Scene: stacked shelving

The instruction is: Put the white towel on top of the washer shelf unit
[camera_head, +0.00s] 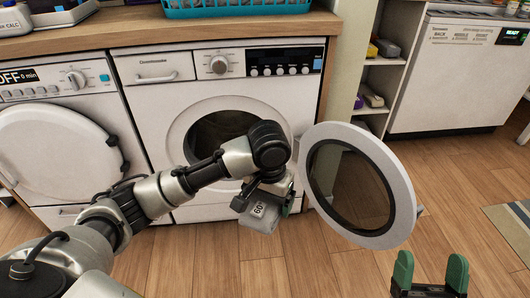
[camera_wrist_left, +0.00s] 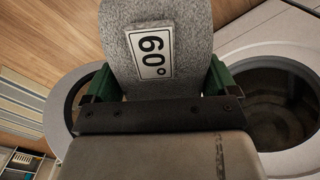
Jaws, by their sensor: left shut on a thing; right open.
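My left gripper (camera_head: 264,200) is shut on a light grey-white towel (camera_head: 263,222) with a "60°" label. The towel hangs in front of the middle washer (camera_head: 165,108), left of its open round door. In the left wrist view the towel (camera_wrist_left: 188,35) sits between the green fingers of my left gripper (camera_wrist_left: 155,82). My right gripper (camera_head: 430,276) is open and empty at the lower right. The washer shelf unit has a wooden top (camera_head: 125,30) above both white machines; only its front part shows.
The open washer door (camera_head: 358,185) juts out right of my left gripper. A teal basket (camera_head: 230,8) and a grey tray (camera_head: 62,12) stand on the wooden top, with bare wood between them. Another white machine (camera_head: 55,135) stands left.

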